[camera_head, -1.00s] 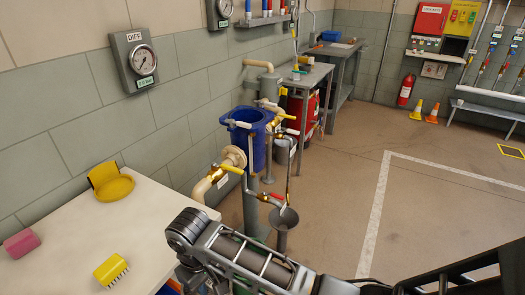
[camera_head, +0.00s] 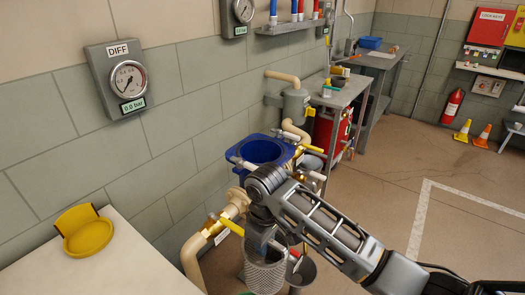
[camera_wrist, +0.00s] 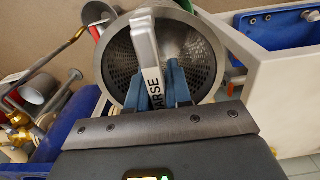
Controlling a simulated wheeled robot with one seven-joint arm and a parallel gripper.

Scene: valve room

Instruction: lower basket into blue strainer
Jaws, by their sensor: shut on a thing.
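The metal basket (camera_head: 265,274), a perforated grey cylinder, hangs below my gripper (camera_head: 262,228) in the head view. In the wrist view the blue fingers of my gripper (camera_wrist: 168,85) are shut on the basket's pale handle, which shows the letters "ARSE". The perforated inside of the basket (camera_wrist: 205,65) shows behind them. The blue strainer (camera_head: 262,151) stands open-topped by the wall, beyond and slightly left of my arm. The basket is apart from it, on its near side. My arm hides part of the strainer's lower body.
A cream pipe (camera_head: 192,262) with brass fittings and a yellow-handled valve runs close left of the basket. A grey funnel (camera_head: 302,270) is just right of it. A white table (camera_head: 110,265) with a yellow dish (camera_head: 88,235) is at left. Open floor lies right.

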